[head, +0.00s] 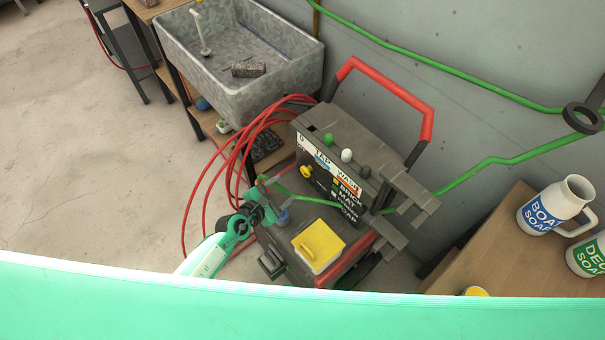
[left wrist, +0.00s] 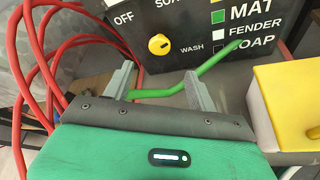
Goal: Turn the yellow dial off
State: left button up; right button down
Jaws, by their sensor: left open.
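The yellow dial (head: 306,171) is on the dark front panel of the pressure washer (head: 330,180). In the left wrist view the dial (left wrist: 159,44) sits between an OFF label at its upper left and a WASH label at its lower right. It bears a small dark mark, but I cannot tell for sure which label that points to. My left gripper (head: 264,188) is in front of the panel, left of the dial in the head view. Its two fingers (left wrist: 160,82) are open, apart from the dial, which shows beyond the gap between them. My right gripper is not in view.
A green rod or hose (left wrist: 185,85) crosses between the fingers and the panel. A yellow-topped block (head: 318,247) sits on the washer's base. Red hose (head: 232,165) coils at the left, below a grey sink (head: 225,95). A wooden table (head: 490,250) with soap jugs stands right.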

aim_at(304, 173)
pick_arm(q)
jog(key=b+x, duration=0.1)
jog(key=x, duration=0.6)
jog(key=shift+f, duration=0.1)
jog(key=b+x, duration=0.1)
jog(key=x, duration=0.2)
jog(key=shift+f, duration=0.1)
jog(key=shift+w+d+f, duration=0.1)
jog(key=shift+w+d, duration=0.2)
jog(key=shift+w, duration=0.15)
jog(key=shift+c, duration=0.9)
jog(key=c, duration=0.7)
jog(key=shift+c, duration=0.4)
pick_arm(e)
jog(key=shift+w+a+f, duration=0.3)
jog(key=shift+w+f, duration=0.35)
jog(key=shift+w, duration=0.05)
